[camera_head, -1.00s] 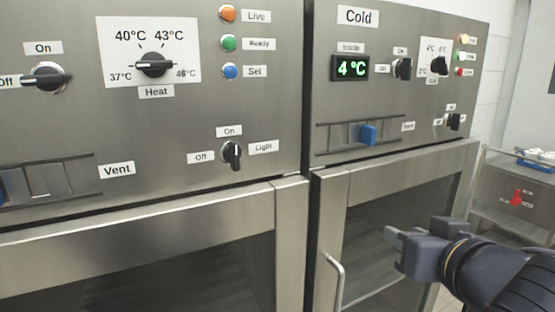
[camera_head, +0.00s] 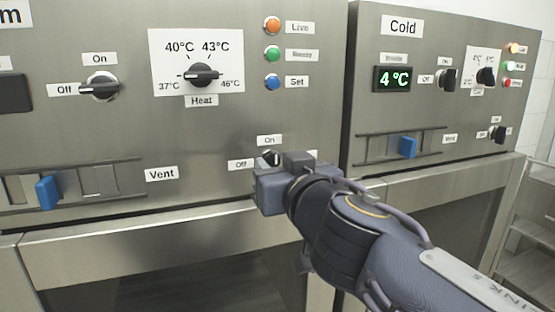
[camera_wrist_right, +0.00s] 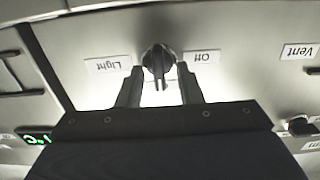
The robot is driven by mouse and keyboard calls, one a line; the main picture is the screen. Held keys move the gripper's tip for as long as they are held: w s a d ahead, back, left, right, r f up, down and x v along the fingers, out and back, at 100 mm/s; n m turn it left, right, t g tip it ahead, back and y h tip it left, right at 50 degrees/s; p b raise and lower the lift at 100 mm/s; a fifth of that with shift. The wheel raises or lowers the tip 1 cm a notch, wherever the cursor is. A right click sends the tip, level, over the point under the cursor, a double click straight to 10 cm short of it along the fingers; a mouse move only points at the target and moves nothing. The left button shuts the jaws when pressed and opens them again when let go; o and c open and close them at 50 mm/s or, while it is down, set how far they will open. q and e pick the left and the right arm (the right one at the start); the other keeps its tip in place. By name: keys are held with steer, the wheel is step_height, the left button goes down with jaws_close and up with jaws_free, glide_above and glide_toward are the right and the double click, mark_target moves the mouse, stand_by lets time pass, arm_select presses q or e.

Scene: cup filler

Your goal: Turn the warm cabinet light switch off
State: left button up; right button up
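The warm cabinet's light switch (camera_head: 270,157) is a black knob between the On, Off and Light labels. In the head view, my right gripper (camera_head: 277,178) is in front of it and partly covers it. In the right wrist view, which is upside down, the knob (camera_wrist_right: 159,60) shows between the tips of my open right gripper (camera_wrist_right: 160,72). One finger is on each side, with visible gaps. The knob's handle stands upright, in line with On rather than turned to Off. Contact is not visible. My left gripper is out of view.
The heat dial (camera_head: 200,75) and another On/Off knob (camera_head: 100,88) are higher on the panel. A blue vent slider (camera_head: 47,192) is at lower left. The cold cabinet (camera_head: 440,60) stands to the right with its own knobs and slider. Cabinet doors lie below.

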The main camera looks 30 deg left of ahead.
steer(key=shift+w+a, duration=0.1)
steer(key=shift+w, duration=0.05)
jaws_close()
steer(key=shift+f+n, duration=0.1)
steer(key=shift+n, duration=0.2)
steer(key=n+b, duration=0.1)
steer(key=n, duration=0.4)
steer(key=n+b, duration=0.1)
steer(key=n, duration=1.1)
steer(key=shift+s+a+f+b, duration=0.15)
steer(key=shift+s+f+b, duration=0.1)
steer(key=shift+b, duration=0.15)
steer(key=shift+n, duration=0.3)
